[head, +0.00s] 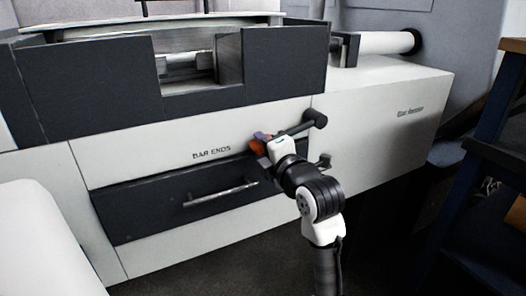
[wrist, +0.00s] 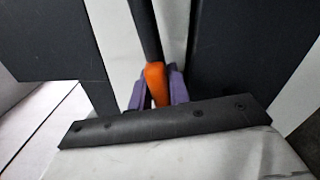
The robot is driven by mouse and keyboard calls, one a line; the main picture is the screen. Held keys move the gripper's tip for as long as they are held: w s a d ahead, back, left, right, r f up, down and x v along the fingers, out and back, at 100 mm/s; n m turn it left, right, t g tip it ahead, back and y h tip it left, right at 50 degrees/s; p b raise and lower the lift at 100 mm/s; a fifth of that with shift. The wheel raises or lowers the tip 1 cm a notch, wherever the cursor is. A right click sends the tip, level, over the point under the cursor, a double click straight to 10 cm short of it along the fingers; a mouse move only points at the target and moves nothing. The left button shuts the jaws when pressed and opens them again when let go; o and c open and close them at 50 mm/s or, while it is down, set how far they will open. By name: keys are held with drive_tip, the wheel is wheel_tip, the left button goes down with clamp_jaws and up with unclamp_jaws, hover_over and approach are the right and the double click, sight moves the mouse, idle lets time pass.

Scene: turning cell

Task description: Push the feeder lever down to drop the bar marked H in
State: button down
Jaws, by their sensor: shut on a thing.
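The feeder lever (head: 296,130) is a dark rod on the front of the white cabinet. It runs from a round dark boss at its right down and left to an orange grip (head: 256,147). My gripper (head: 261,141) has its purple fingers shut on the orange grip. In the wrist view, the orange grip (wrist: 155,80) sits between the purple fingers (wrist: 160,92), with the dark rod (wrist: 145,30) running upward. A pale round bar (head: 385,43) lies at the upper right; I see no H mark on it.
A dark drawer (head: 160,207) under the "BAR ENDS" label has a metal handle (head: 221,193) left of my gripper. A machine opening (head: 190,68) is above. A small dark part (head: 323,162) projects beside my wrist. Dark blue shelving (head: 480,160) stands at right.

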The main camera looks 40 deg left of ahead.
drive_tip(key=shift+f+b, duration=0.35)
drive_tip(key=shift+f, duration=0.05)
drive_tip(key=shift+n, duration=0.3)
drive_tip(key=c, duration=1.3)
unclamp_jaws()
drive_tip(key=shift+d, duration=0.15)
drive_tip(key=b+v, duration=0.1)
drive_tip(key=v, duration=1.2)
drive_tip(key=shift+s+d, duration=0.15)
drive_tip(key=shift+d, duration=0.15)
